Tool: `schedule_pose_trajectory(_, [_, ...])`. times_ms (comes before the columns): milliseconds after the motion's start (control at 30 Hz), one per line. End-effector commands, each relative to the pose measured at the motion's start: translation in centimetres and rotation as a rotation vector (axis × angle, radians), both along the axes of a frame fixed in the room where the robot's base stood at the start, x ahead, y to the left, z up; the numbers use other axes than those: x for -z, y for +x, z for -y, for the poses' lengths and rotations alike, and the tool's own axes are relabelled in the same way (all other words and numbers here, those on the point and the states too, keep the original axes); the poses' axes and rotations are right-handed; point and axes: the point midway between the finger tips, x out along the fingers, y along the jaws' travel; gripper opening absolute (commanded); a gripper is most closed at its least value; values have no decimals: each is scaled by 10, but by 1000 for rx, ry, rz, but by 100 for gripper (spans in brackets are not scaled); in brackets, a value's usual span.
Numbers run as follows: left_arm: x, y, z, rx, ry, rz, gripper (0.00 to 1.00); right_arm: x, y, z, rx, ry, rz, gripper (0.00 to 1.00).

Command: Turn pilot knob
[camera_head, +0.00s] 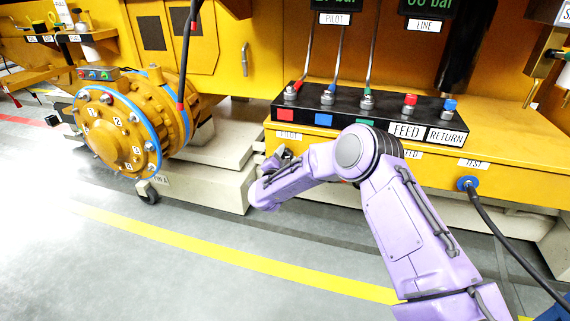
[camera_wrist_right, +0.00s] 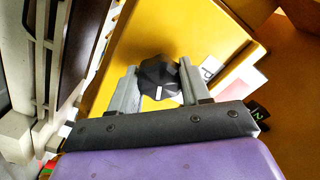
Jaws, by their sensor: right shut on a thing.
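The pilot knob (camera_wrist_right: 158,78) is black and ribbed, with a white mark on its face. In the right wrist view it sits against a yellow panel. My right gripper (camera_wrist_right: 159,84) has one grey finger on each side of the knob and is shut on it. In the head view my right gripper (camera_head: 280,158) is at the front of the yellow bench, just below a small label (camera_head: 288,135) that seems to read PILOT. The knob cannot be made out clearly there. My left gripper is not in view.
A black valve block (camera_head: 383,112) with levers and red and blue fittings stands on the yellow bench (camera_head: 500,160) above my right arm. A black hose (camera_head: 500,235) hangs from the bench at right. A yellow flanged drum (camera_head: 115,130) stands at left. The grey floor (camera_head: 180,270) is clear.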

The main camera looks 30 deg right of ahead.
Motion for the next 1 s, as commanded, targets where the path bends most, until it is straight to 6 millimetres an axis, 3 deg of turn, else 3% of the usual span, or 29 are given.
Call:
schedule_pose_trajectory(100, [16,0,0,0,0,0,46,-2,1,4,8,64,91,16])
schedule_pose_trajectory(400, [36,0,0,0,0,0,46,-2,0,5,9,197,248,16])
schedule_pose_trajectory(1000, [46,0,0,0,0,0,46,-4,-1,5,10,276,340,16])
